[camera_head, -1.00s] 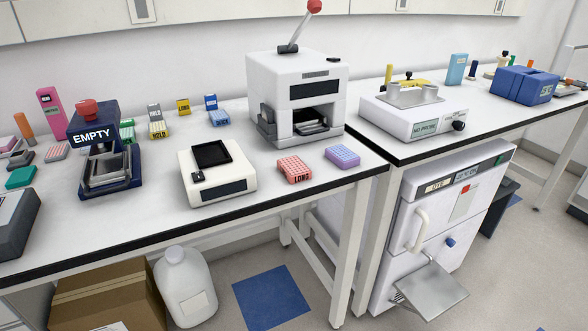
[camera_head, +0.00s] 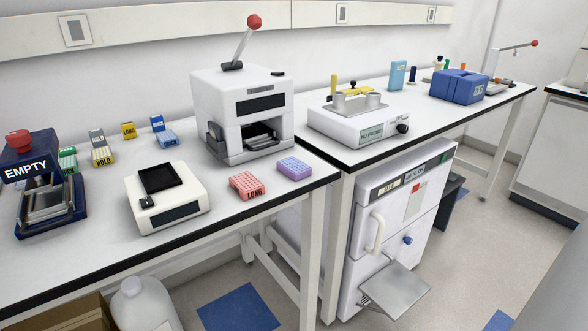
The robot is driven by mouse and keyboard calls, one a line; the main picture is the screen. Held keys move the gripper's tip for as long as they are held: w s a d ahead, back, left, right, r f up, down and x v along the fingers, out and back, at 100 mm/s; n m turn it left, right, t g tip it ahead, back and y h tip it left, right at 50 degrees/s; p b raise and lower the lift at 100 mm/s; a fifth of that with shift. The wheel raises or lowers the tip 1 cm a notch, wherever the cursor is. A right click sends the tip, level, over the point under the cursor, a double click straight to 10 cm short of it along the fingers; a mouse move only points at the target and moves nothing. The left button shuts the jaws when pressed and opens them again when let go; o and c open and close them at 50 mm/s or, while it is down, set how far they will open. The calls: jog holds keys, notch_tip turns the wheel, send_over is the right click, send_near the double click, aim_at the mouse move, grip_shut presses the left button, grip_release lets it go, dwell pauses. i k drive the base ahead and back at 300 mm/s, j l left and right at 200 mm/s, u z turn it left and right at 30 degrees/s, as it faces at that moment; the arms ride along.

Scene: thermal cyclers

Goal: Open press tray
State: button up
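A white press-like machine (camera_head: 242,112) stands at the back of the near bench. Its lever with a red knob (camera_head: 254,21) points up and to the right. A dark tray (camera_head: 258,136) shows in its front opening; how far it sticks out is hard to tell. A smaller dark blue press (camera_head: 44,190) with a red knob and an "EMPTY" label stands at the left edge, with a metallic tray (camera_head: 48,204) low in its frame. My gripper is not in view.
A white device with a dark top (camera_head: 167,197), a red rack (camera_head: 246,186) and a purple rack (camera_head: 294,168) stand in front of the white machine. A white unit (camera_head: 358,125) stands on the right bench. Floor is open at right, beyond a cabinet with a lowered metal flap (camera_head: 395,290).

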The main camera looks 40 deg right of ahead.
aim_at(36, 208)
jog(key=i+l, duration=0.2)
jog(key=l, duration=0.15)
jog(key=i+l, duration=0.2)
jog(key=l, duration=0.2)
jog(key=i+l, duration=0.2)
jog(key=l, duration=0.15)
jog(key=i+l+u, duration=0.1)
jog(key=l+u, duration=0.15)
jog(key=u, duration=0.15)
jog(key=i+l+u, duration=0.1)
jog(key=l+u, duration=0.15)
jog(key=u, duration=1.1)
